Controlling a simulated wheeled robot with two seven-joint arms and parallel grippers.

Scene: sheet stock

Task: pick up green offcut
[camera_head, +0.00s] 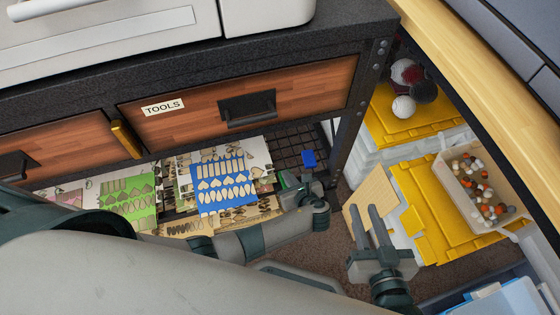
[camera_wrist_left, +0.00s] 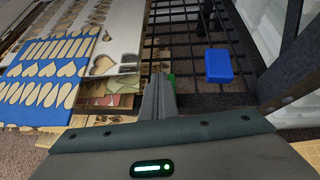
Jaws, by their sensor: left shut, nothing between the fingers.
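The green offcut is mostly hidden; a thin green sliver (camera_wrist_left: 171,81) shows just beside my left fingertips in the left wrist view. In the head view a small green patch (camera_head: 283,181) shows beside my left gripper (camera_head: 297,184), at the black wire rack. My left gripper (camera_wrist_left: 158,96) is shut with nothing between its fingers, and its tips are close to the green piece. I cannot tell whether they touch it. My right gripper (camera_head: 368,222) is open and empty, at the right near a tan board.
A blue block (camera_head: 308,158) lies on the wire rack (camera_wrist_left: 185,45). A blue sheet with cut-outs (camera_head: 225,184) lies on other sheets to the left. The black bench leg (camera_head: 350,135) and yellow-lidded boxes (camera_head: 425,195) stand at the right.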

